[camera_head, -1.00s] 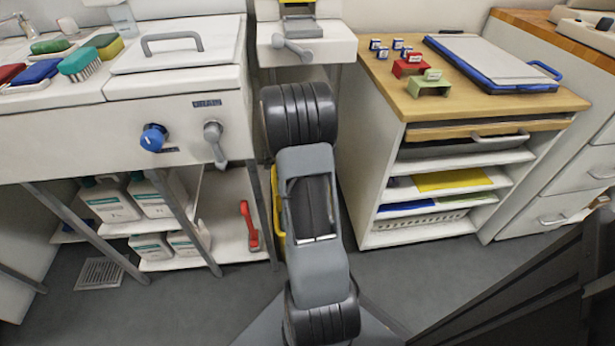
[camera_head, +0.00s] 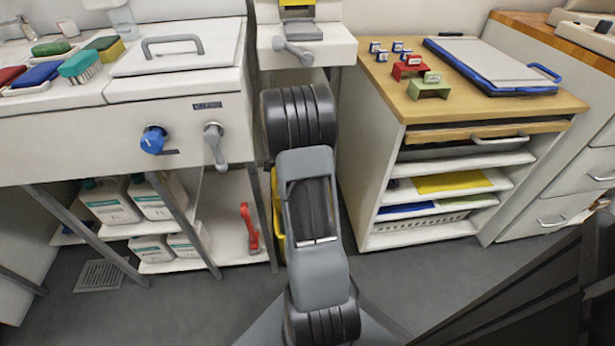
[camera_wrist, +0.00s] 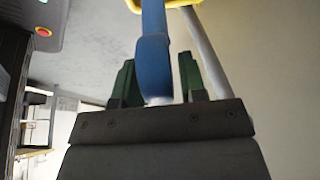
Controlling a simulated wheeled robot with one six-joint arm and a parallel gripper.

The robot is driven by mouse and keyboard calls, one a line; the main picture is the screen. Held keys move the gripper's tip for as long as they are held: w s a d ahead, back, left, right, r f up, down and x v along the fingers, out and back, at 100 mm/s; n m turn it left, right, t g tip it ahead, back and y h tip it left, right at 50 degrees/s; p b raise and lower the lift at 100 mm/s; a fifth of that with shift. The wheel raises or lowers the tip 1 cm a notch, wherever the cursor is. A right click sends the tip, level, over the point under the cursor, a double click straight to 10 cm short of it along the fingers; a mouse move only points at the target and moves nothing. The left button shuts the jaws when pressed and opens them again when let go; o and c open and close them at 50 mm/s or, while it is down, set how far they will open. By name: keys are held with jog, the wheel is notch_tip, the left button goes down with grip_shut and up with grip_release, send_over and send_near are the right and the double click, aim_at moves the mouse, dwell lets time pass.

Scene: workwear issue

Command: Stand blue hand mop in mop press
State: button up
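In the wrist view, the blue handle of the hand mop (camera_wrist: 154,65) lies between the two green fingers of my gripper (camera_wrist: 157,75). The handle overlaps the left finger in the picture. A narrow gap shows between it and the right finger, so the gripper looks open around it. A white part shows at the handle's near end. A yellow frame (camera_wrist: 180,4) is at the top edge of this view. In the head view, my arm hides my gripper and the mop. A yellow thing (camera_head: 278,205) shows partly behind the arm. I cannot make out the mop press.
A white sink unit (camera_head: 80,130) with several coloured brushes stands at left. Containers (camera_head: 110,200) and a red-handled tool (camera_head: 249,228) are on its lower shelf. A wood-topped cabinet (camera_head: 480,105) with a clipboard stands at right.

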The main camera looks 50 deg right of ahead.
jog(key=p+v, duration=0.2)
jog(key=v, duration=0.5)
jog(key=shift+w+a+r, duration=0.1)
jog(key=shift+r, duration=0.2)
